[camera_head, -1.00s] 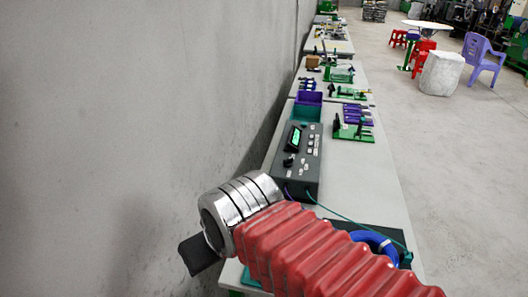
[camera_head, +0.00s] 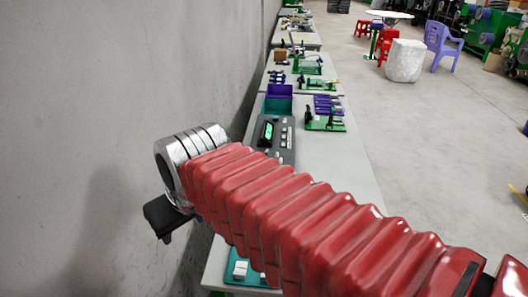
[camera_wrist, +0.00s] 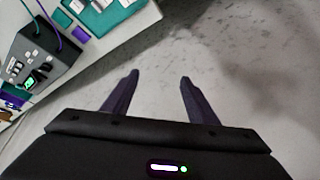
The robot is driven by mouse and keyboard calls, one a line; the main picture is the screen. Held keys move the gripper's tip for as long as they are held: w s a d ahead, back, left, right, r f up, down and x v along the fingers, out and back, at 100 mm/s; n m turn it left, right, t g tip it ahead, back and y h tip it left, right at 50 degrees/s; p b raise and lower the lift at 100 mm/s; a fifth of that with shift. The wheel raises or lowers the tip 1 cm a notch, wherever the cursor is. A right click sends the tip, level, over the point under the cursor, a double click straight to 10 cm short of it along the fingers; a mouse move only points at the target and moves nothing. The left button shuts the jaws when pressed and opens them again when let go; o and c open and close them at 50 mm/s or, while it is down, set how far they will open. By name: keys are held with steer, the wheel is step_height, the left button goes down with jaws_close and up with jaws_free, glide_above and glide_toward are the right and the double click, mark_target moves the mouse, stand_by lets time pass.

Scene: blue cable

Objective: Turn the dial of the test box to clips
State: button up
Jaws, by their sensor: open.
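The test box (camera_head: 287,141) is a dark grey box with a green-lit display, standing on the bench. In the head view my red arm covers its near part, and I cannot make out the dial there. In the wrist view the box (camera_wrist: 40,55) is at the upper left, with its display and several small controls too small to tell apart. My gripper (camera_wrist: 158,80) is open and empty, its two dark fingers apart over the bare floor or wall, to the right of the box and not touching it. In the head view the fingers are mostly hidden.
The wall (camera_head: 120,90) runs close along the left of the bench (camera_head: 345,165). Purple and teal bins (camera_head: 278,98) stand behind the box, and a green fixture (camera_head: 325,115) is to its right. Purple and green cables (camera_wrist: 48,28) leave the box. Open floor lies to the right.

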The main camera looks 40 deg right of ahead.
steer(key=w+d+r+m, duration=0.1)
steer(key=w+d, duration=0.6)
steer(key=d, duration=0.3)
steer(key=w+d+r, duration=0.2)
steer(key=w+d, duration=0.6)
steer(key=d, duration=0.2)
steer(key=w+d+f, duration=0.1)
steer(key=d+f, duration=0.2)
steer(key=d, duration=0.9)
steer(key=w+d+f+m+g, duration=0.1)
steer(key=d+f, duration=0.3)
steer(key=d, duration=0.8)
steer(key=shift+w+h, duration=0.25)
steer(key=shift+h, duration=0.05)
steer(key=shift+f, duration=0.15)
steer(key=x, duration=1.3)
steer(key=shift+w+d+f, duration=0.15)
steer(key=shift+f, duration=0.15)
steer(key=c, duration=1.1)
